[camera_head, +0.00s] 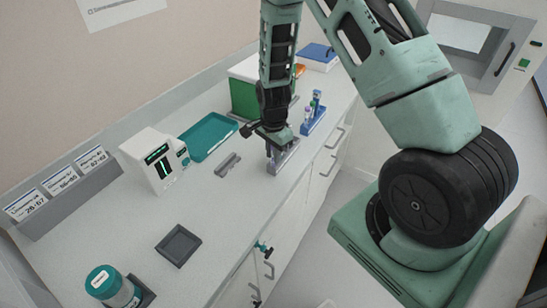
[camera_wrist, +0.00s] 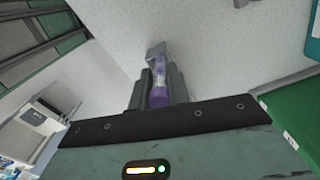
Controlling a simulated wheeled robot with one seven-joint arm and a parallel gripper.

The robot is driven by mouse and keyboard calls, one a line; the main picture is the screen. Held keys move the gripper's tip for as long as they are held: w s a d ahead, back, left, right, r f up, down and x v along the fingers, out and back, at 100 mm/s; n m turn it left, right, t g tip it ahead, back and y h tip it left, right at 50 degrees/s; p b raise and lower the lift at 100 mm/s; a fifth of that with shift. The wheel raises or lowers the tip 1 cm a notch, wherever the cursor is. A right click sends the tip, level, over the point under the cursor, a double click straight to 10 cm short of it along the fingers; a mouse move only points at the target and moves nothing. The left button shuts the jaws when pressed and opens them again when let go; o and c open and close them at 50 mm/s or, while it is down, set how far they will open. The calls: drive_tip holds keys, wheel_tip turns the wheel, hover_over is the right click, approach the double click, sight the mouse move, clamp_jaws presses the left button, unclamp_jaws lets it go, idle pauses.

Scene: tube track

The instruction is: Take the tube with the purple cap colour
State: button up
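The tube with the purple cap (camera_wrist: 158,96) is between the two fingers of my gripper (camera_wrist: 159,88) in the wrist view. The fingers sit close against both sides of it, and the gripper looks shut on it. The far end of the tube points to a small grey piece (camera_wrist: 155,50) on the pale counter. In the head view my gripper (camera_head: 273,150) is low over a grey rack (camera_head: 287,160) near the counter's front edge. I cannot tell whether the tube's lower end sits in the rack.
A blue rack (camera_head: 314,121) with several tubes stands behind the grey rack. A green box (camera_head: 244,97), teal tray (camera_head: 208,136), small grey holder (camera_head: 228,165) and white device (camera_head: 155,160) are on the counter (camera_head: 215,215). A dark square tray (camera_head: 178,245) lies nearer.

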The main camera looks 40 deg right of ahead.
idle(0.3)
wheel_tip(320, 180, up, 10)
drive_tip(key=b, duration=0.3)
idle(0.4)
drive_tip(key=shift+r, duration=0.15)
